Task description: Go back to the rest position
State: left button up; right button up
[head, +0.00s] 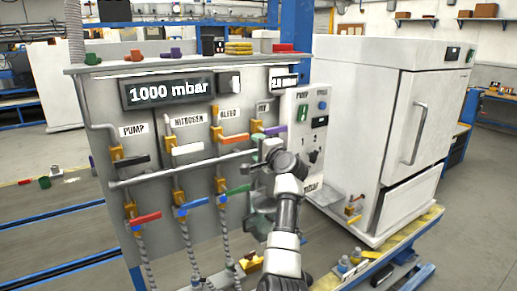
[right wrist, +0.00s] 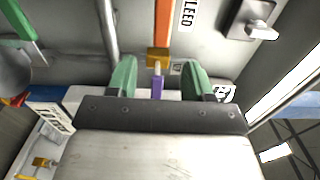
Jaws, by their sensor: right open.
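My right gripper (head: 259,153) is in front of the right part of the grey valve panel (head: 165,225), its arm rising from the bottom. In the right wrist view its two green fingers (right wrist: 158,80) are spread apart and open. A purple valve handle (right wrist: 157,88) shows between them, with a gap on each side; it also shows in the head view (head: 275,130), just above the gripper. The gripper and forearm hide part of the lower right panel. My left gripper does not show in the head view.
Other valve handles stick out of the panel: orange (head: 233,139), white (head: 187,149), black (head: 137,161), red (head: 146,218), blue (head: 194,203) and green (head: 238,189). A horizontal pipe (head: 150,177) crosses it. A white oven-like cabinet (head: 390,130) stands right. Open floor lies left.

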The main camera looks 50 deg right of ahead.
dwell(0.5)
